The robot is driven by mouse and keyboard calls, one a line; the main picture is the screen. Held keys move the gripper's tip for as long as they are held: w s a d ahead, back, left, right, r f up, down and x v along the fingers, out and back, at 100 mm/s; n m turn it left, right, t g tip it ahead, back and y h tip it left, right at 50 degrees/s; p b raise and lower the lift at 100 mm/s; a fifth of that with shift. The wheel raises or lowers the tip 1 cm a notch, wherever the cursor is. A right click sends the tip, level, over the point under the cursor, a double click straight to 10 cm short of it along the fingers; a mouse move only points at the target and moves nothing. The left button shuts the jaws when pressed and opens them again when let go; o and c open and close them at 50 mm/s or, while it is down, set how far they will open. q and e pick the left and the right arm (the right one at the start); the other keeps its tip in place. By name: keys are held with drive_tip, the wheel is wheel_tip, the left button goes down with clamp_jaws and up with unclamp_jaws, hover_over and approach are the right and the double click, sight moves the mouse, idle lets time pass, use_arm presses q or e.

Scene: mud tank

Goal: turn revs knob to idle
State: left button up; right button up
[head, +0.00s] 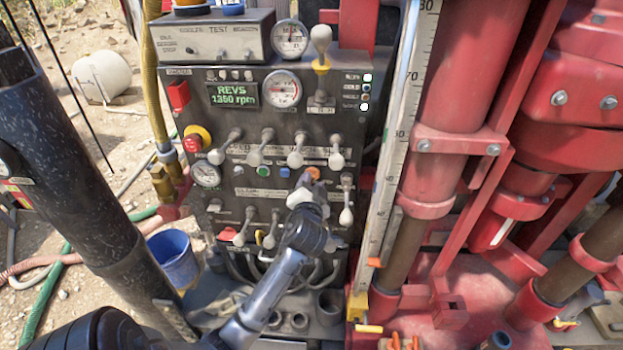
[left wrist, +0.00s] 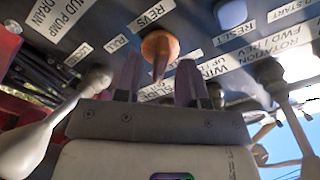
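The revs knob (head: 313,173) is a small orange knob low on the dark control panel in the head view. In the left wrist view the orange knob (left wrist: 160,47) has a pointed end and sits beside a REVS label. My left gripper (head: 311,184) is at the panel, just in front of the knob. In the left wrist view its two fingers (left wrist: 158,78) are apart, one on each side of the knob, with visible gaps to it. The small labels around the knob are hard to read. The panel display (head: 234,94) reads REVS 1350 rpm. My right gripper is not in view.
Several pale-knobbed levers surround the knob, including one to the right (head: 346,215) and one to the left (head: 242,238). A blue button (left wrist: 232,13) is near the knob. A red emergency button (head: 194,140) is at the panel's left. Red machinery (head: 440,170) stands right.

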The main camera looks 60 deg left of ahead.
use_arm(q)
drive_tip(key=shift+w+a, duration=0.35)
drive_tip(key=shift+a, duration=0.15)
clamp_jaws()
